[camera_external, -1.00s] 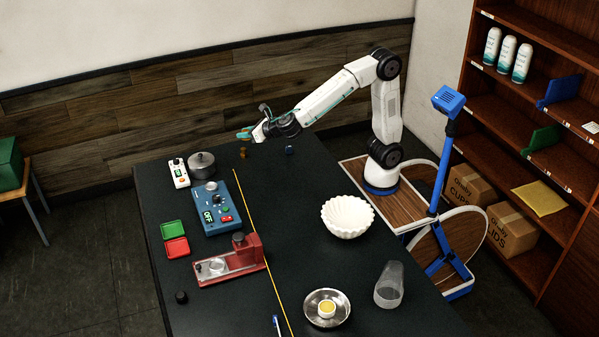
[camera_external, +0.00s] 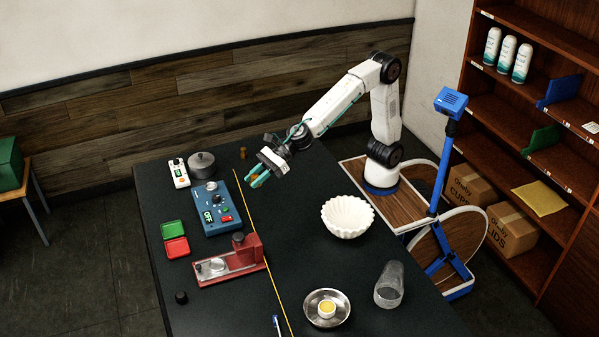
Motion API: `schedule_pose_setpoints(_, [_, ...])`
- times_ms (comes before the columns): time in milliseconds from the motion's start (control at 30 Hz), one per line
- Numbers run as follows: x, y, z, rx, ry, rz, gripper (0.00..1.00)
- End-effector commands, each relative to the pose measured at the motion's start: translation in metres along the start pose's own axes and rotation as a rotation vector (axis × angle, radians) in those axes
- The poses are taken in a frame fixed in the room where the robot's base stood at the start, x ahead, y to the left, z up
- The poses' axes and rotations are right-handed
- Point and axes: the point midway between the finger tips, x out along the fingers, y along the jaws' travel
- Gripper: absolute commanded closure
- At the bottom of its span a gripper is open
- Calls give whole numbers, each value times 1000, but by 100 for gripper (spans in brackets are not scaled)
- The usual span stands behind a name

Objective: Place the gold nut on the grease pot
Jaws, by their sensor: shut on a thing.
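My gripper (camera_external: 253,179), with teal fingers, is over the far part of the dark table, right of the blue control box. It is shut on a small gold thing, which I take to be the gold nut (camera_external: 256,177); the fingers cover much of it. A small white pot with yellow content, apparently the grease pot (camera_external: 327,308), stands in a round steel dish (camera_external: 343,317) at the near end of the table. My gripper is well apart from it, farther back and to the left.
A white fluted bowl (camera_external: 347,217) and a clear tumbler (camera_external: 389,286) stand on the right side. The blue control box (camera_external: 213,217), a red stand (camera_external: 230,263) and a steel pot (camera_external: 201,164) are on the left. A small brown piece (camera_external: 243,153) stands at the back. The table's middle is clear.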

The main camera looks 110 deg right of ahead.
Motion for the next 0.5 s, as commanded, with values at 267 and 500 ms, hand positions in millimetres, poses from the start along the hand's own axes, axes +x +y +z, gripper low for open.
schedule_pose_setpoints(267, [-14, 154, -7, -211, -2, 463, 99])
schedule_pose_setpoints(500, [-58, 262, -26, -377, -10, 837, 99])
